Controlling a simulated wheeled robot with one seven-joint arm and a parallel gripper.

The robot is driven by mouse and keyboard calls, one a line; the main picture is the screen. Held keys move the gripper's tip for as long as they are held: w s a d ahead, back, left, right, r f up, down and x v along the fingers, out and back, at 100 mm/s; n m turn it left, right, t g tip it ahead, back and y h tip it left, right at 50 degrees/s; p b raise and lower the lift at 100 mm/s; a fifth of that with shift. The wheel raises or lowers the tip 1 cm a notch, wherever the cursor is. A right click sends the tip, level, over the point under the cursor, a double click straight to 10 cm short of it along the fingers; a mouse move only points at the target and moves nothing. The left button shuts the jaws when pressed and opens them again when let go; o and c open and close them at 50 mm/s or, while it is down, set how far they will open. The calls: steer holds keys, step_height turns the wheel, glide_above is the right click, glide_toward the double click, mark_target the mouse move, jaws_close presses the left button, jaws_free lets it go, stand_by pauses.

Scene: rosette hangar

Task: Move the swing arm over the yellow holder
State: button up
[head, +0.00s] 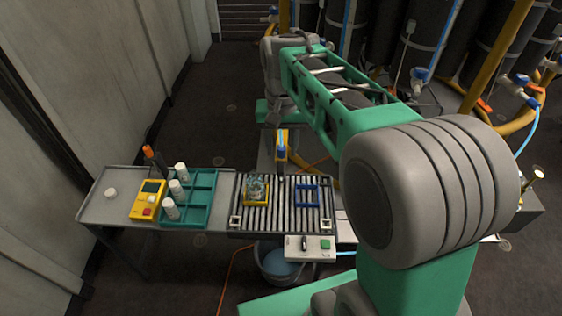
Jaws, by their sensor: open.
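The yellow holder (247,203) is a small square frame on the left of the slatted grate, with a clear bluish-green thing inside it. An empty blue holder (307,187) sits to its right. The swing arm (281,152), yellow with a blue tube and a dark lower end, stands at the grate's back edge. Its lower end lies between the two holders in the picture, not over the yellow one. My green and grey arm reaches up and away beyond the grate. I cannot make out my gripper at its far end.
A teal rack (201,208) with several white bottles, a yellow device (148,200) and an orange-topped marker-like thing (152,158) stand left of the grate (282,222). A control box (310,247) is in front. A bucket (280,265) stands below. Dark tanks and hoses fill the back right.

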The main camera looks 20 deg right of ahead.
mark_target(281, 166)
steer(key=shift+w+d+f, duration=0.1)
steer(key=shift+w+f, duration=0.1)
steer(key=shift+w, duration=0.4)
steer(key=shift+f+m, duration=0.25)
steer(key=shift+m, duration=0.05)
step_height(281, 166, down, 7)
steer(key=shift+c, duration=0.4)
jaws_close()
stand_by(0.5)
